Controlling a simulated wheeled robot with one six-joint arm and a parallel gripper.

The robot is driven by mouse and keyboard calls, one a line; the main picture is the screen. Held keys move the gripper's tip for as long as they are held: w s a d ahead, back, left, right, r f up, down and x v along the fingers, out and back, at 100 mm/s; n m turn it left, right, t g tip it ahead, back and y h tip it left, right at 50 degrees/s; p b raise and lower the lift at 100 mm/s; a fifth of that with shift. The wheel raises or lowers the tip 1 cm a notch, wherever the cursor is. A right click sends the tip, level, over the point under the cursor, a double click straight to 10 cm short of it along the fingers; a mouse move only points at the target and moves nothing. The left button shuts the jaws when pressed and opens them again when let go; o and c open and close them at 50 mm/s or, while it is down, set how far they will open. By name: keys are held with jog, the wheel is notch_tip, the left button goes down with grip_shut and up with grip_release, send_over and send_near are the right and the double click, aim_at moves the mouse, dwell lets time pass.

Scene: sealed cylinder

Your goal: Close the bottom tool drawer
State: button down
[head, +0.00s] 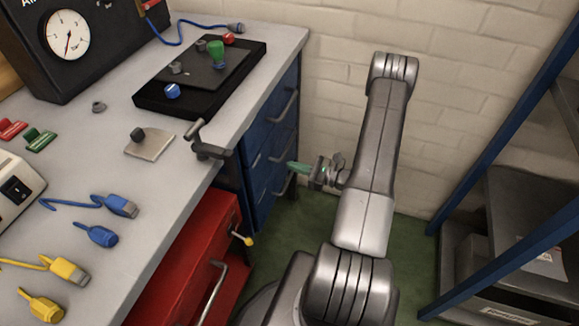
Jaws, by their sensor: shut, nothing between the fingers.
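A blue drawer unit (256,158) stands under the far end of the bench, with several drawer fronts and grey bar handles facing right. Its lowest visible handle (284,186) is just below my gripper (292,166). My gripper is shut and empty, pointing left at the drawer fronts; I cannot tell whether it touches them. A red tool cabinet (190,245) stands nearer, under the bench, with a grey handle (216,290). A red part (240,277) juts out beside that handle, low down. How far any bottom drawer is open is unclear.
A blue-framed shelf (500,265) stands at right. Green floor (300,225) is free between cabinets and my arm.

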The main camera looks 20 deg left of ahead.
jog(key=d, duration=1)
jog(key=shift+w+d+p, duration=0.3)
jog(key=shift+w, duration=0.05)
jog(key=shift+a, duration=0.1)
jog(key=a, duration=0.8)
jog(key=s+a, duration=0.1)
jog(key=a, duration=0.3)
jog(key=shift+a+p, duration=0.35)
jog(key=shift+a, duration=0.5)
